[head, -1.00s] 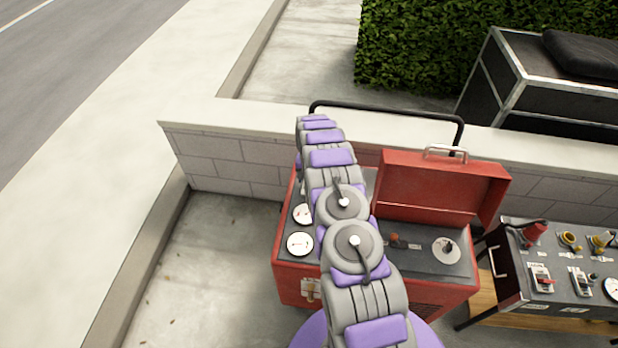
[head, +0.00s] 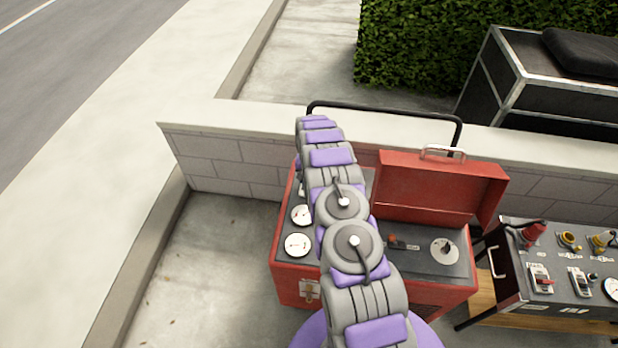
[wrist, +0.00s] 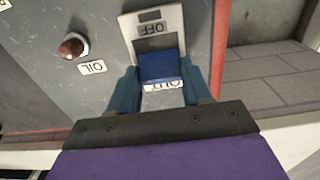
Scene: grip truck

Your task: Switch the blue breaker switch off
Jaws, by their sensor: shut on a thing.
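The blue breaker switch (wrist: 160,67) shows in the wrist view on a light metal plate (wrist: 172,20). The plate has an "OFF" label above the switch in the picture and another label partly hidden below it. My gripper (wrist: 160,84) has its two blue-grey fingers on either side of the blue switch, shut on it. In the head view my arm hides the switch and the gripper. The red machine box (head: 290,283) that my arm reaches over stands by the low wall.
A brown-red knob (wrist: 72,46) with an "OIL" label sits left of the switch. In the head view, gauges (head: 298,245) lie left of my arm, and an open red lid (head: 430,188) stands to its right. Another control panel (head: 565,262) is at the far right.

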